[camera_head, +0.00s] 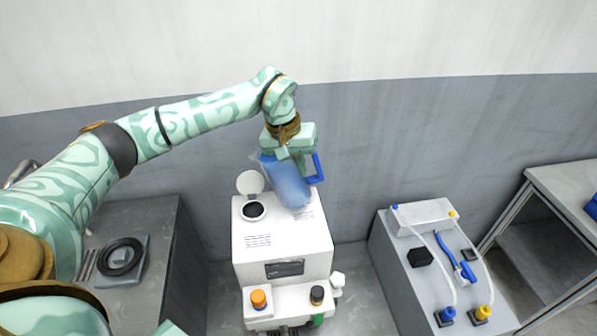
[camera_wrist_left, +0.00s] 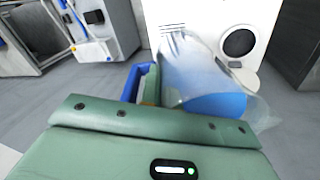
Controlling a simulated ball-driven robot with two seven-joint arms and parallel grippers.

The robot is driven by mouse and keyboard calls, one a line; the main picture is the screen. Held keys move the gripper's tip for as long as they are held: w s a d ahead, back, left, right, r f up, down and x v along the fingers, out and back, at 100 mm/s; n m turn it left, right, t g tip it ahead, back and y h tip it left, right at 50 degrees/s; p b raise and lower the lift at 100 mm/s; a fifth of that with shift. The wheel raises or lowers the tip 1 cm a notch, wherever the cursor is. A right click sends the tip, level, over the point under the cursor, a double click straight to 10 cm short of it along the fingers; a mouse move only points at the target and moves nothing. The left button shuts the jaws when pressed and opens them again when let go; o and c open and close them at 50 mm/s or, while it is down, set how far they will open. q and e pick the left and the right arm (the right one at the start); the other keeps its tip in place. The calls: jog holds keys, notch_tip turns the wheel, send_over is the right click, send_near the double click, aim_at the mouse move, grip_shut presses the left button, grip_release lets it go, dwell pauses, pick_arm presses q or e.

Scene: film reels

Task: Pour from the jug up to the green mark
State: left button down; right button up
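The clear jug (camera_head: 287,184) with blue liquid and a blue handle (camera_head: 319,169) hangs beside the upper right of a white machine (camera_head: 283,243). It looks tilted. My left gripper (camera_head: 298,158) is at the handle; in the left wrist view a green finger (camera_wrist_left: 151,86) lies inside the blue handle, and the fingers look closed on it. The jug's body (camera_wrist_left: 213,104) shows there too. The machine's round dark opening (camera_head: 254,210) has its lid up and lies left of the jug. No stream is visible. I cannot make out a green mark. My right gripper is not in view.
A grey bench (camera_head: 140,215) with a black ring (camera_head: 120,257) stands left. Grey wall behind.

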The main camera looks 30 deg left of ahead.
pick_arm(q)
jog(key=shift+w+f+b, duration=0.1)
jog(key=shift+f+b, duration=0.05)
jog(key=shift+b, duration=0.2)
jog(key=shift+r, duration=0.3)
jog(key=shift+d+t+h, duration=0.15)
jog(key=shift+t+h, duration=0.15)
jog(key=shift+h, duration=0.1)
jog(key=shift+w+d+b, duration=0.1)
jog(key=shift+d+b, duration=0.05)
jog(key=shift+b, duration=0.25)
jog(key=shift+d+r+h, duration=0.1)
jog(key=shift+h, duration=0.2)
jog(key=shift+t+b, duration=0.4)
jog(key=shift+b, duration=0.1)
jog(key=shift+w+r+h, duration=0.1)
jog(key=shift+r+h, duration=0.05)
jog(key=shift+h, duration=0.25)
